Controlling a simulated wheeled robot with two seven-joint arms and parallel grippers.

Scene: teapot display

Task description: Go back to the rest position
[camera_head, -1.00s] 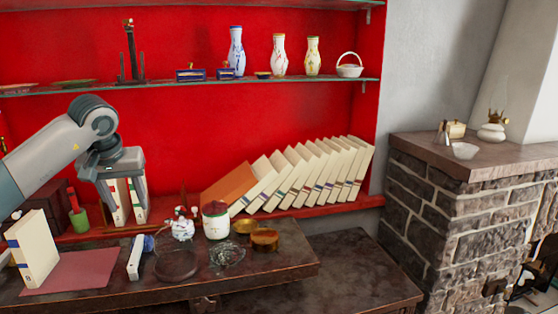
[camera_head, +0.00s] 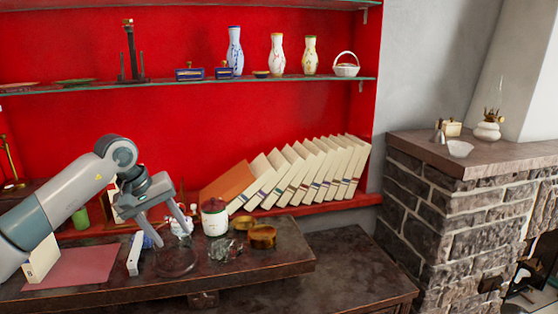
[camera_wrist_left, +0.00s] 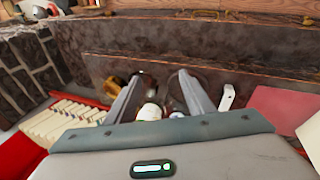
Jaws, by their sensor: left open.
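My left gripper (camera_head: 172,238) comes in from the left, open and empty, its fingers angled down over the dark table (camera_head: 225,284). It is in front of a white teapot-like pot with red details (camera_head: 187,225), which its finger partly hides. A dark round dish (camera_head: 175,266) lies below the fingertips. In the left wrist view the open fingers (camera_wrist_left: 158,78) spread on either side of a white jar (camera_wrist_left: 149,112); nothing is gripped. My right gripper is not in view.
A lidded jar (camera_head: 214,219), a glass dish (camera_head: 224,249) and brass bowls (camera_head: 262,237) stand right of the gripper. A white box (camera_head: 134,254), a pink mat (camera_head: 85,268) and an upright book (camera_head: 41,259) are left. Leaning books (camera_head: 300,173) fill the red shelf behind.

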